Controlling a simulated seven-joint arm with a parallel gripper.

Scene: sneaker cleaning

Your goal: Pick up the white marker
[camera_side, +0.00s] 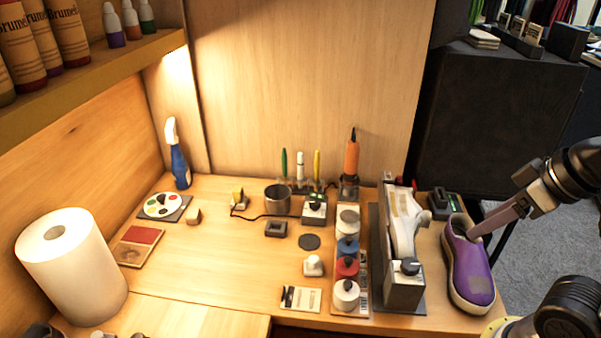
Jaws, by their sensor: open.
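The white marker (300,166) stands upright in a small holder (301,186) at the back of the table. A green marker (284,162) is on its left and a yellow one (317,165) on its right. My gripper (476,229) is at the right side, far from the markers. It points down and left, with its tips over the opening of a purple sneaker (470,268). It is open. I cannot tell whether the tips touch the sneaker, and no gap between the fingers shows from this side.
An orange tool (351,157) stands right of the markers. A metal cup (277,199) and a small white-topped box (314,211) sit in front of them. A grey device (404,285) and several paint pots (347,268) lie between my gripper and the markers.

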